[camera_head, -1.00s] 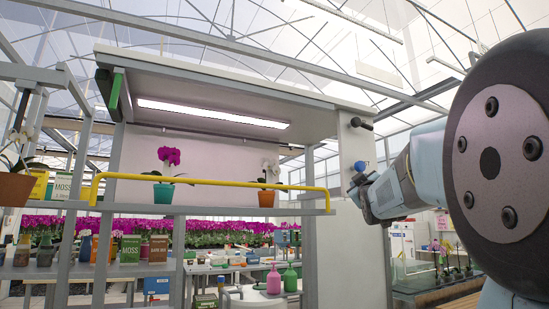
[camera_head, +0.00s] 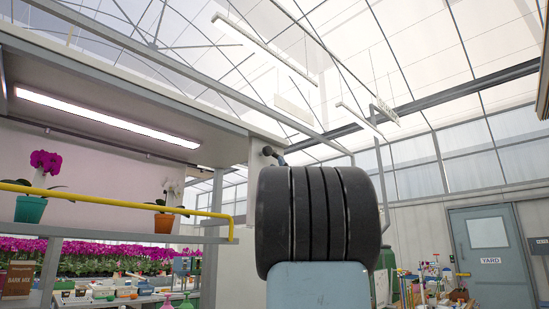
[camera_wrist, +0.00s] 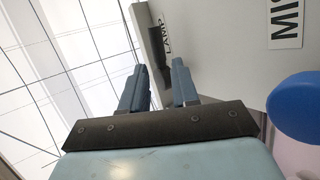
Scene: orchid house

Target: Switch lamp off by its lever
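The lamp (camera_head: 105,118) is a long white strip under the canopy and is lit. In the wrist view a dark lever (camera_wrist: 157,62) stands out from a dark plate beside a label reading LAMP (camera_wrist: 164,32). My gripper (camera_wrist: 156,68) has its two blue fingers apart, with the lever showing between or just beyond them; contact cannot be told. In the head view a dark knob (camera_head: 268,151) shows on the canopy's end panel, while my arm hides most of the gripper and the panel below.
A blue ball knob (camera_wrist: 297,106) sits close to the right of my gripper, near a partly cut-off label (camera_wrist: 286,22). A yellow rail (camera_head: 110,202) and potted orchids (camera_head: 165,212) are left of my arm. A door marked YARD (camera_head: 490,262) stands far right.

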